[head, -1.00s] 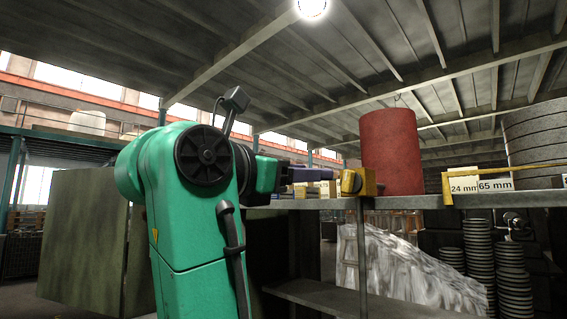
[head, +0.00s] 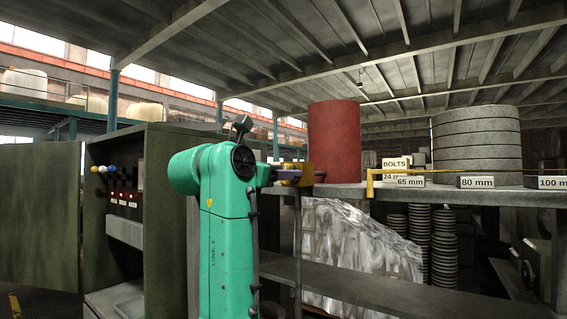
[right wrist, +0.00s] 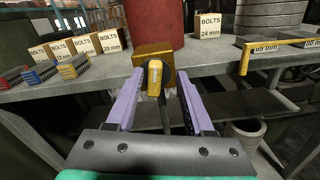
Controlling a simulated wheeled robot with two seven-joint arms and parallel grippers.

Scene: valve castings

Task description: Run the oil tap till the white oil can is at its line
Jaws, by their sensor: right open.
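A red drum (head: 334,142) stands upright on the grey shelf, and its lower part shows in the right wrist view (right wrist: 155,22). A brass tap (right wrist: 153,52) is at the shelf's front edge before the drum, with a yellow lever (right wrist: 155,80) pointing toward me. My right gripper (right wrist: 160,84) is open, with a purple finger on each side of the lever. I cannot tell if either finger touches it. In the head view my right gripper (head: 284,176) is at the tap, partly behind my green arm. I cannot make out the white oil can. My left gripper is out of view.
Labelled bolt boxes (right wrist: 208,25) and small coloured blocks (right wrist: 73,66) sit on the shelf (head: 440,193). A yellow bar (head: 450,171) runs along its edge at the right. An open dark cabinet (head: 165,165) with coloured knobs stands left of my arm.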

